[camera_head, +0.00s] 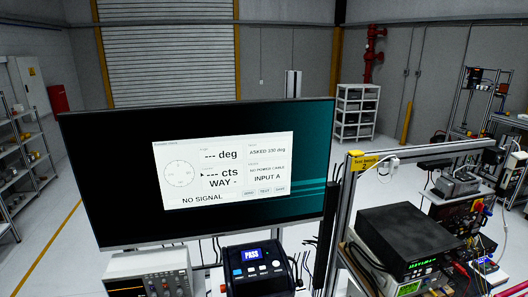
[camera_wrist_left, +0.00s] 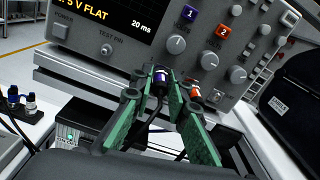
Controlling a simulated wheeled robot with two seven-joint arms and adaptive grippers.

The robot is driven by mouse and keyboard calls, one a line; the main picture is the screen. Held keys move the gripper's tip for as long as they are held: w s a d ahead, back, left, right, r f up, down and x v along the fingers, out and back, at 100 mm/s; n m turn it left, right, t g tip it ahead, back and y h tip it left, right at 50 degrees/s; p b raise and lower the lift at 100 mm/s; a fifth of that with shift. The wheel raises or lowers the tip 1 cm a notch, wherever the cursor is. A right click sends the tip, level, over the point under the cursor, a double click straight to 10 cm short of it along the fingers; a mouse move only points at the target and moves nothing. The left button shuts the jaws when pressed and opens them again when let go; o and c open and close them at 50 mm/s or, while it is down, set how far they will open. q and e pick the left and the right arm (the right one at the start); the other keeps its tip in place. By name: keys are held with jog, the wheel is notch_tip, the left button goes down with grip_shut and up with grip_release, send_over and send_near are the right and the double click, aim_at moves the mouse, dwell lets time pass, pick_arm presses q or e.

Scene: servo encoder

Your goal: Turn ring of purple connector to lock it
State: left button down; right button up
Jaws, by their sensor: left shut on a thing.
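Whether the ring is turned, and how fully the connector is seated, cannot be told. In the head view neither gripper shows. The monitor (camera_head: 200,165) there reads NO SIGNAL and INPUT A.
An orange connector (camera_wrist_left: 194,94) sits close to the right finger. Dark connectors (camera_wrist_left: 22,101) stand at the far left. A black case (camera_wrist_left: 292,105) is at the right. The head view shows a black tester (camera_head: 258,268) reading PASS and stacked instruments (camera_head: 405,240) at the right.

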pick_arm(q)
jog(key=shift+m+p, duration=0.4)
jog(key=shift+m, duration=0.6)
jog(key=shift+m+p, duration=0.75)
jog(key=shift+m, duration=0.65)
jog(key=c, duration=2.2)
grip_release()
jog(key=shift+o, duration=0.2)
jog(key=shift+s, duration=0.15)
